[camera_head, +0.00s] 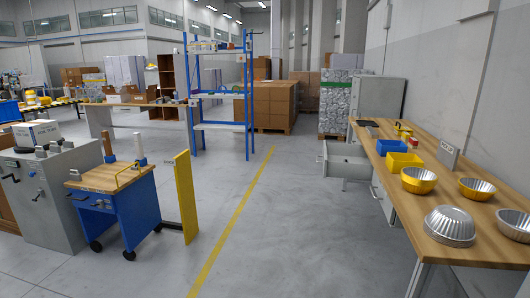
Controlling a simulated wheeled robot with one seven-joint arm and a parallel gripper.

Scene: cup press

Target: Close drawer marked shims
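A grey drawer (345,162) is pulled far out to the left from under the far half of the wooden workbench (459,210) on the right. Its open top and front panel show, with a small handle on the front. I cannot read any label on it, so I cannot tell whether it is marked shims. A second grey drawer front (381,195) lies nearer, under the bench edge, and looks pushed in. My gripper is not in view.
The bench holds a blue bin (391,146), a yellow bin (404,161) and several metal bowls (450,225). A blue cart (128,210) and a yellow post (186,197) stand left. The grey floor (290,235) between is clear.

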